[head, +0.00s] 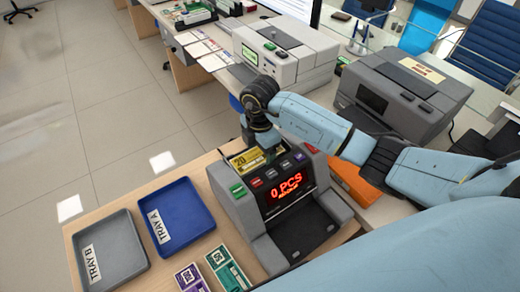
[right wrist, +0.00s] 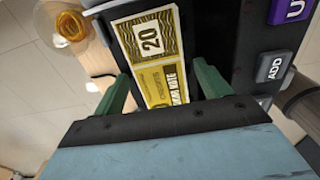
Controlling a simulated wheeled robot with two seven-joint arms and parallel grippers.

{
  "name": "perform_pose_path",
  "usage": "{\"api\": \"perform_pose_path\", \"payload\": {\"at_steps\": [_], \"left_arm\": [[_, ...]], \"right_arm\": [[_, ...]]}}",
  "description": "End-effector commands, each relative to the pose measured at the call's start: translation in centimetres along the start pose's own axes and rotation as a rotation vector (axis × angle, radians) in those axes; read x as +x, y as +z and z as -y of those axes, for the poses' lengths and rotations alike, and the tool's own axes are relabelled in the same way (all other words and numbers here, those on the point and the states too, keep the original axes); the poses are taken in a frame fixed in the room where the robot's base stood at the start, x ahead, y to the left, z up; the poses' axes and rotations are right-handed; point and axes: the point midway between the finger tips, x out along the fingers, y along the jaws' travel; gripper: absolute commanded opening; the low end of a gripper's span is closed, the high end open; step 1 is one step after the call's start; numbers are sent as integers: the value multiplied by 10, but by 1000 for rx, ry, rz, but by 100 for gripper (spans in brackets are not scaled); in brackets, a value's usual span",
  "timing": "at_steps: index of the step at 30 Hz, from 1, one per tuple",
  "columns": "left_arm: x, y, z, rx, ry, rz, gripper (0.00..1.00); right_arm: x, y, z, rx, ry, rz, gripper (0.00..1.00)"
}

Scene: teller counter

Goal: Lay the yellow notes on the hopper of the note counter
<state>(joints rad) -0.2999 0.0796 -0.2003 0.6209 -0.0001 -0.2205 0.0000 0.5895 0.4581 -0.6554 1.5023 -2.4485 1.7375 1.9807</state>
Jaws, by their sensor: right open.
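The yellow notes (head: 247,160), marked 20, lie on top of the note counter (head: 278,205), at its hopper. The counter's red display reads 0 PCS. In the right wrist view the yellow notes (right wrist: 150,55) lie flat on the dark top of the counter (right wrist: 222,40). My right gripper (right wrist: 163,85) is open, with its two green fingers apart on either side of the notes' near end. In the head view the right gripper (head: 262,138) is just above the notes and partly hides the hopper. My left gripper is not in view.
Blue tray A (head: 199,213) and grey tray B (head: 136,255) stand left of the counter. Green notes (head: 225,262) and purple notes (head: 190,278) lie in front of them. A grey printer (head: 400,88) and a white machine (head: 290,58) stand behind. An orange item (head: 355,183) lies right of the counter.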

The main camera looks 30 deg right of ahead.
Motion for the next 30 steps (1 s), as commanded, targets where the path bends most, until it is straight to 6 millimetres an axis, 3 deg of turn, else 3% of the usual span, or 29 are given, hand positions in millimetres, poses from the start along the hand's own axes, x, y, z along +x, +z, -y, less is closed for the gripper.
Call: {"api": "perform_pose_path", "payload": {"at_steps": [5, 15, 21, 30], "left_arm": [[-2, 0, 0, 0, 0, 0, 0], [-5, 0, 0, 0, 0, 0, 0], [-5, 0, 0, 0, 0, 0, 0], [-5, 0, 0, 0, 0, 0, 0]], "right_arm": [[-12, 0, -1, 0, 4, 0, 75], [-83, 1, -1, 0, 5, 1, 75], [-113, 0, -1, 0, 3, 0, 75], [-124, 0, 0, 0, 0, -1, 75]]}}
